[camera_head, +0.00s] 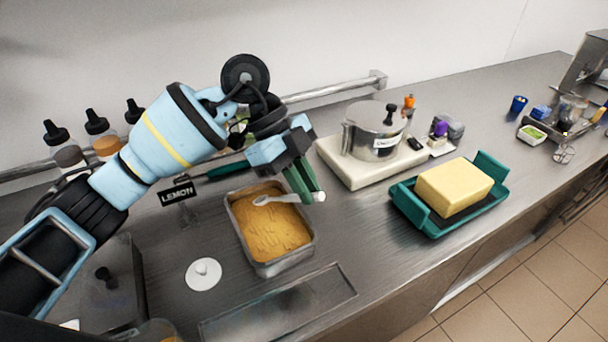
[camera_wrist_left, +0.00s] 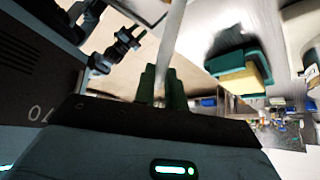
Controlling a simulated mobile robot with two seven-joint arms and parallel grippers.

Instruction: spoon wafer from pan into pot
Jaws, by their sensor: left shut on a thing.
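My left gripper (camera_head: 308,190) is shut on a pale spoon (camera_head: 290,199), whose bowl end is over the pan. The spoon's handle also shows between the green fingers in the left wrist view (camera_wrist_left: 174,45). The metal pan (camera_head: 285,267) holds a golden-brown crumbly mass, the wafer (camera_head: 275,233). I cannot tell whether the spoon touches the wafer or carries any. A steel pot (camera_head: 366,141) with a lid and dark knob stands on a cream base behind and to the right of the pan. My right gripper is not clearly seen in the head view.
A green tray with a yellow block (camera_head: 454,187) stands to the right; the tray's handle (camera_head: 491,166) rises at its far end. A LEMON sign (camera_head: 178,193) and a white round lid (camera_head: 203,275) are left of the pan. Several dark-capped bottles stand at the back left. The front counter is mostly clear.

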